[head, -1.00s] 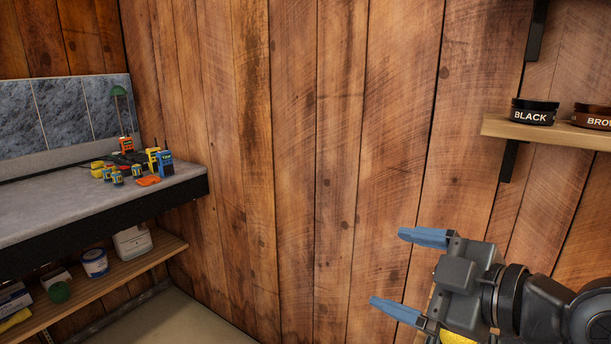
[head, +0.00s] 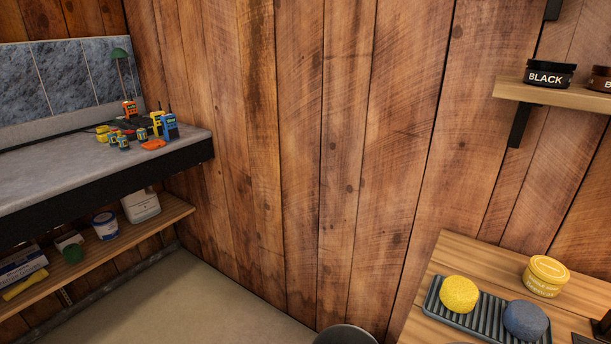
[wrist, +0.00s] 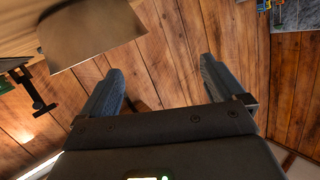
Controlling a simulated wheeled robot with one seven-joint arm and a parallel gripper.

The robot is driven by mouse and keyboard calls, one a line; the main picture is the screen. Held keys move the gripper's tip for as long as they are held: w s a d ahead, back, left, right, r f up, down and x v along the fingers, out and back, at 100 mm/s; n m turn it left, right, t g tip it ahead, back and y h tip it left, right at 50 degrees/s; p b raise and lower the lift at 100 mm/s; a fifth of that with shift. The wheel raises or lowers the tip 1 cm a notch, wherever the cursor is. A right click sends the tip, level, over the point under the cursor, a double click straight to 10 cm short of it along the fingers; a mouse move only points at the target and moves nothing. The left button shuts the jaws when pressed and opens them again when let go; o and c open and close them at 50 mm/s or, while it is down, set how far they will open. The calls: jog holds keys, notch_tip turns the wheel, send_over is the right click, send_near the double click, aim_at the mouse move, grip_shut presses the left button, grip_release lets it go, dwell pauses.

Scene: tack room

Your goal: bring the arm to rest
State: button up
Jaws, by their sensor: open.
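My gripper (wrist: 160,88) shows in the wrist view with its two blue-grey fingers spread apart and nothing between them. Wooden wall planks lie beyond the fingers. In the head view the gripper is out of sight; only a small dark piece shows at the lower right edge, and I cannot tell what it is.
A wooden table (head: 432,331) at the lower right holds a ridged tray (head: 432,299) with a yellow sponge (head: 459,294) and a dark blue one (head: 525,319), beside a yellow tin (head: 546,276). A shelf (head: 560,96) holds a black tin (head: 549,74). A grey counter (head: 60,175) stands left.

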jog(key=s+d, duration=0.3)
jog(key=s, duration=0.5)
jog(key=s+d+n, duration=0.1)
jog(key=s+d, duration=0.2)
jog(key=s, duration=0.5)
jog(key=shift+s+n+g, duration=0.25)
jog(key=shift+n+g, duration=0.05)
jog(key=shift+g, duration=0.1)
jog(key=shift+r, duration=0.1)
